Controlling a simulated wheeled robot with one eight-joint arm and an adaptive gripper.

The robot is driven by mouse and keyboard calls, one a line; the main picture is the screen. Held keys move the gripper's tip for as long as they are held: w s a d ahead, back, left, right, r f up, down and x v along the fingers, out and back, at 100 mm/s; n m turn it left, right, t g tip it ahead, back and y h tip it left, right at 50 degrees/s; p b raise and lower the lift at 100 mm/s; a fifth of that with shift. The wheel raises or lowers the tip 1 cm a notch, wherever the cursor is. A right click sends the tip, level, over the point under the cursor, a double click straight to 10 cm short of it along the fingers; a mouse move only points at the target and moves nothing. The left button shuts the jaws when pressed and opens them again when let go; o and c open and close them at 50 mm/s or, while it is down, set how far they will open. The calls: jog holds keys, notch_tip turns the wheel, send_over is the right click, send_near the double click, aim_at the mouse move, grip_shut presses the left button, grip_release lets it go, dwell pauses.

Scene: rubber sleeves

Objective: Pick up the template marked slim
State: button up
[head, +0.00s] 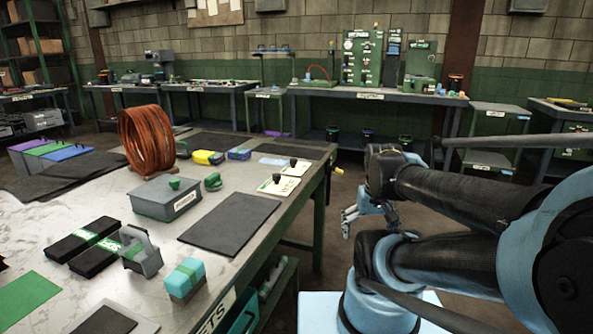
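Two pale flat plates with dark knobs lie near the right edge of the workbench. The nearer plate (268,186) has large green lettering that I cannot read for certain. The farther plate (302,166) lies just behind it, and its lettering is also too small to read. I cannot tell which of them, if either, is marked slim. My gripper (347,222) hangs beyond the bench's right edge, to the right of both plates and apart from them. Nothing shows between its fingers, but their gap is too small to judge.
The workbench (115,205) holds a grey lidded box (165,201), a coil of orange-brown tubing (150,138), dark mats (229,226), black blocks with green bands (82,239) and a teal-topped block (186,280). Open floor (335,250) lies right of the bench.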

jog(key=shift+s+r, duration=0.25)
jog(key=c, duration=0.4)
jog(key=r, duration=0.1)
jog(key=w+r+n, duration=0.1)
jog(key=shift+w+a+r, duration=0.1)
jog(key=shift+a+r, duration=0.2)
jog(key=shift+a, duration=0.1)
jog(key=c, duration=0.7)
jog(key=w+a+r+n+y, duration=0.1)
jog(key=w+a+r+n, duration=0.25)
jog(key=w+r, duration=0.35)
jog(key=w+a+r+n+g+y, duration=0.1)
jog(key=w+a+r+n, duration=0.3)
jog(key=w, duration=0.4)
jog(key=w+a+r+n+y, duration=0.15)
jog(key=w+r+n, duration=0.25)
jog(key=w+r, duration=0.4)
jog(key=w+a+r+n+y, duration=0.1)
jog(key=w+a+r+n, duration=0.25)
jog(key=w+a, duration=0.45)
send_over(295, 159)
jog(key=d, duration=0.2)
jog(key=shift+n+g, duration=0.4)
notch_tip(295, 159, down, 11)
jog(key=shift+a+r, duration=0.1)
jog(key=shift+r, duration=0.1)
jog(key=shift+d+x, duration=0.15)
jog(key=shift+x, duration=1.3)
jog(key=shift+d+x, duration=0.2)
jog(key=shift+x, duration=1.3)
